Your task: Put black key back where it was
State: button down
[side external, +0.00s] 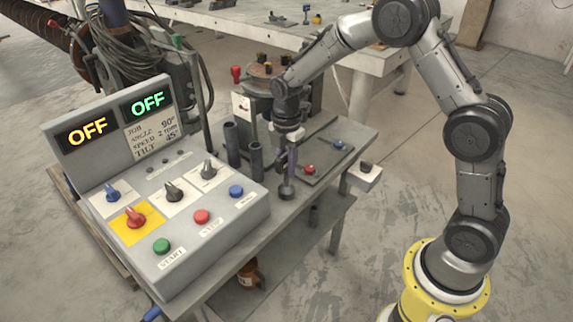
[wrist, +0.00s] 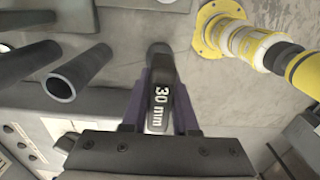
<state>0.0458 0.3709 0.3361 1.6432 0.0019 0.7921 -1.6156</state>
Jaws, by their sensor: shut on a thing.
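My gripper (side external: 290,160) hangs over the grey bench, with its purple fingers pointing down. It is shut on the black key (wrist: 160,68), which shows between the fingers in the wrist view and is marked "30 mm". In the side view the key's dark round end (side external: 287,191) shows below the fingers, near the bench's front edge. I cannot tell if it touches the bench. A grey plate (side external: 322,152) lies to the right, carrying a red-topped piece (side external: 310,169) and a blue-topped piece (side external: 339,145).
Two dark upright tubes, one (side external: 256,160) nearer and one (side external: 231,143) farther, stand left of my gripper. The control box (side external: 205,235) with knobs and buttons fills the bench's left side; both displays read OFF. A round-topped machine (side external: 265,75) stands behind.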

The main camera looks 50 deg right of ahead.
jog(key=c, duration=0.7)
grip_release()
jog(key=shift+f, duration=0.1)
notch_tip(320, 180, up, 12)
jog(key=shift+r, duration=0.25)
jog(key=s+r+m+t, duration=0.2)
jog(key=s+r+m, duration=0.35)
jog(key=s, duration=0.25)
jog(key=s+m+t, duration=0.1)
jog(key=s+m, duration=0.3)
jog(key=s, duration=0.2)
jog(key=s+a+m+t, duration=0.1)
jog(key=s+m, duration=0.3)
jog(key=s, duration=0.2)
jog(key=s+a+m+t, duration=0.1)
jog(key=s+m, duration=0.3)
jog(key=s, duration=0.3)
jog(key=shift+r+m+t, duration=0.2)
jog(key=shift+m+t, duration=0.05)
jog(key=shift+t, duration=0.05)
